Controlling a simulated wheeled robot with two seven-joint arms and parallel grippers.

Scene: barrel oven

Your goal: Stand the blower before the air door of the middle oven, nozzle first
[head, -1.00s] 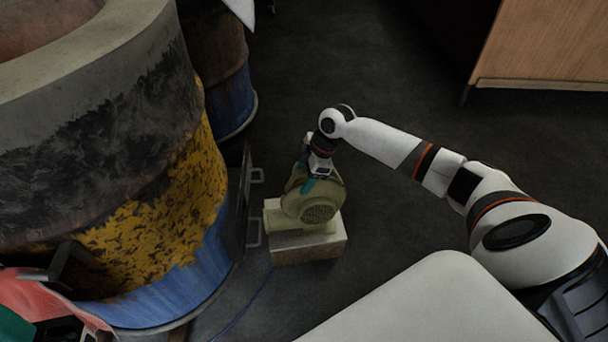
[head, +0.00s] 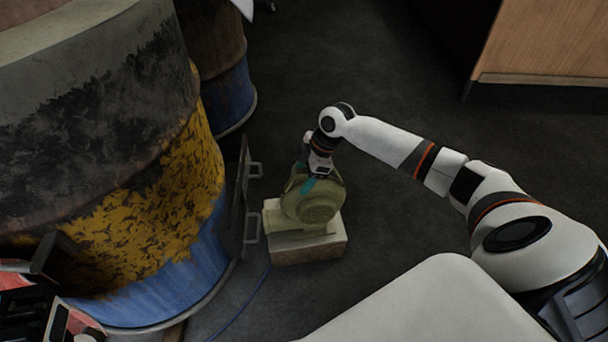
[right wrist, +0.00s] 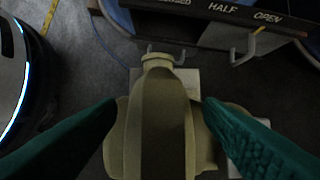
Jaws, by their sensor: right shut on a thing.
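The olive blower (head: 314,203) on its pale block-like base (head: 315,250) is upright in the head view, right of the near barrel oven (head: 150,200). My right gripper (head: 318,178) is shut on its top from above. In the right wrist view, its two teal fingers (right wrist: 160,115) flank the blower's body (right wrist: 163,115). The nozzle (right wrist: 160,62) points up the picture, toward a dark bar (right wrist: 225,12) lettered HALF and OPEN. A dark plate with two grey handles (head: 252,228) is on the oven's side, close left of the base. I cannot tell whether the base touches the floor.
Another barrel (head: 225,80) stands behind the near oven. A blue cable (head: 245,305) lies on the floor. A wooden cabinet (head: 550,45) is at upper right. Dark floor right of the blower is clear. Red, black and white parts fill the lower left corner; my left fingers do not show clearly.

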